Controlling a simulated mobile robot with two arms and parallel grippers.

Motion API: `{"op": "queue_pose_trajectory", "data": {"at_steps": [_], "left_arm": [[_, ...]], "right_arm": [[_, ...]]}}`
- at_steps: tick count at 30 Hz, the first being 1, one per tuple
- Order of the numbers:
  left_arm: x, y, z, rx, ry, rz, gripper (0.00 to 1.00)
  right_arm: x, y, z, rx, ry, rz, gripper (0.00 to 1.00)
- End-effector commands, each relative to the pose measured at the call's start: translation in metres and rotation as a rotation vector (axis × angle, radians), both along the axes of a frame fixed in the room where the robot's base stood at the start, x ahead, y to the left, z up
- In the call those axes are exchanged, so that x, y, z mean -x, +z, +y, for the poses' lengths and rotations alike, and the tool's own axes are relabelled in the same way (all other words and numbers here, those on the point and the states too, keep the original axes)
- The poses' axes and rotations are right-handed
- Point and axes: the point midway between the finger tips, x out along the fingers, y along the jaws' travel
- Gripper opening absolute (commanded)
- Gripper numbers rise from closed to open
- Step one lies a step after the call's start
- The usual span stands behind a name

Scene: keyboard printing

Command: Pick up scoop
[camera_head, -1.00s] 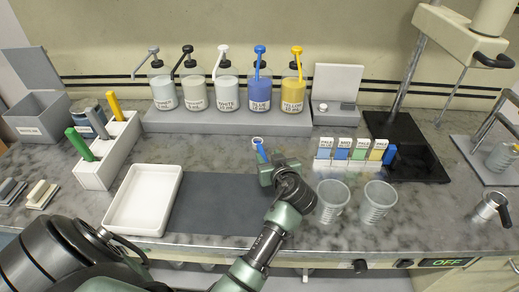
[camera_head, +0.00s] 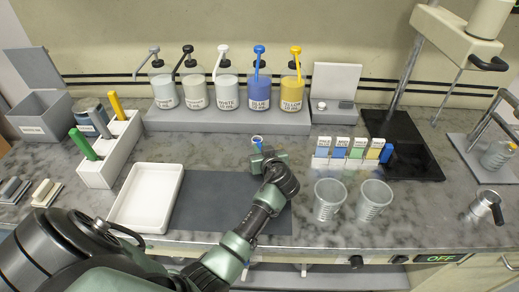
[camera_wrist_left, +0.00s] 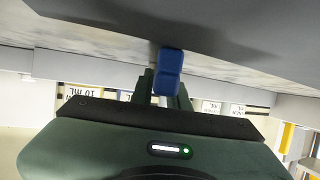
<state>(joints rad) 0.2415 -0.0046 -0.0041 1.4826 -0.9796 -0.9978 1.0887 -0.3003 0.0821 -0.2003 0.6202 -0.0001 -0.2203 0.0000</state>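The scoop (camera_head: 257,140) is a small cup with a pale inside and a blue rim and handle. It is just behind the dark mat in the head view. Its blue handle (camera_wrist_left: 168,62) points back toward my left gripper. My left gripper (camera_head: 264,157) is low at the mat's back edge. In the left wrist view its two dark green fingers (camera_wrist_left: 163,86) lie close along both sides of the blue handle, with no clear gap, and look shut on it. The palm hides the rear of the handle. My right gripper is not in view.
Two clear cups (camera_head: 328,200) stand right of my forearm. A white tray (camera_head: 122,222) lies left of the dark mat (camera_head: 208,195). Pump bottles stand on a grey shelf (camera_head: 210,127) behind. Several coloured labelled packets (camera_head: 340,148) stand to the right.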

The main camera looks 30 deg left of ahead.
Motion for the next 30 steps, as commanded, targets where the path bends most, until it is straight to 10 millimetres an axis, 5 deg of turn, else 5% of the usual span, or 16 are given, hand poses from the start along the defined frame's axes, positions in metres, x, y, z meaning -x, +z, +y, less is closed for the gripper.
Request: {"op": "queue_pose_trajectory", "data": {"at_steps": [10, 16, 30], "left_arm": [[0.0, 0.002, 0.0, 0.001, 0.0, 0.0, 0.0], [-0.001, 0.021, -0.001, 0.002, 0.0, -0.005, 0.0], [0.0, 0.148, 0.0, 0.003, 0.0, -0.008, 0.0]], "right_arm": [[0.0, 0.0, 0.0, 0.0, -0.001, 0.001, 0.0], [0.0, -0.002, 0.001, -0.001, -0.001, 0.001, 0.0], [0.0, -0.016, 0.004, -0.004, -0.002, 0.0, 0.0]]}}
